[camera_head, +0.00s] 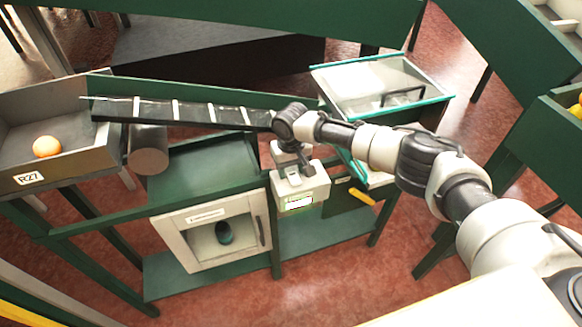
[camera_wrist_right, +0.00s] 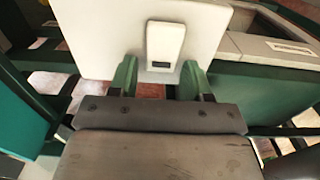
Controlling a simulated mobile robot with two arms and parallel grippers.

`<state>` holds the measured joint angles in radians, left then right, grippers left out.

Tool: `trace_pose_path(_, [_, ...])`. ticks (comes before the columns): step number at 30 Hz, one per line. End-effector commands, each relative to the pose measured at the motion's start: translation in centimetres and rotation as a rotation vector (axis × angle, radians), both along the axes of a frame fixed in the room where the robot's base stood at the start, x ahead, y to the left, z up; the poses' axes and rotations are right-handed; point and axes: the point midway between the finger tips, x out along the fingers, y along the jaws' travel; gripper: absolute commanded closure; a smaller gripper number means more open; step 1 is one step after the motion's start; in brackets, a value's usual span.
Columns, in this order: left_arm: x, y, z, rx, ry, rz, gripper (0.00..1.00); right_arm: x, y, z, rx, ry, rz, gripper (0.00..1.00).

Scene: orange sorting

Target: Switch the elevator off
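The elevator (camera_head: 185,112) is a dark sloping belt with pale cross bars, between an open bin on the left and a glass-lidded box on the right. A white control box (camera_head: 315,188) with a small label hangs at the front of the green frame near the belt's right end. In the right wrist view, a white panel (camera_wrist_right: 100,35) carries a raised switch plate (camera_wrist_right: 165,45) with a small dark part at its lower end. My right gripper (camera_wrist_right: 158,80) is open, its two fingers apart below the switch plate. Whether they touch the panel is unclear. My left gripper is not in view.
An orange (camera_head: 47,146) lies in the bin marked R27 (camera_head: 95,162). A white cabinet (camera_head: 181,240) with a window holds a dark round object. The glass-lidded box (camera_head: 345,108) stands behind my right arm. Red floor is open in front.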

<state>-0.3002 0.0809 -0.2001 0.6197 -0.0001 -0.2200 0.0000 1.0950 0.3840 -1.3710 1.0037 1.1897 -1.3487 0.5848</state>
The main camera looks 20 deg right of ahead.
Motion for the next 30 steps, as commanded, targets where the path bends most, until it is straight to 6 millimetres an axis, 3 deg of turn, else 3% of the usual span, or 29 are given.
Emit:
trace_pose_path(1, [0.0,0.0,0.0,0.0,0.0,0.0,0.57,0.0,0.0,0.0,0.0,0.0,0.0,0.59])
trace_pose_path(8, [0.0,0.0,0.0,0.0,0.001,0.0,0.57,0.0,0.0,0.0,0.0,0.0,0.0,0.92])
trace_pose_path(11, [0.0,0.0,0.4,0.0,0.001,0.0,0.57,0.0,0.0,0.2,0.001,-0.007,0.0,0.92])
trace_pose_path(21, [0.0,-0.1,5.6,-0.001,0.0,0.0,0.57,-0.7,0.0,1.0,0.009,-0.204,0.0,0.92])
trace_pose_path(30, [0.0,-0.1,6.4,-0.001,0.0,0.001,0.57,-0.7,0.0,0.7,0.011,-0.296,0.0,0.92])
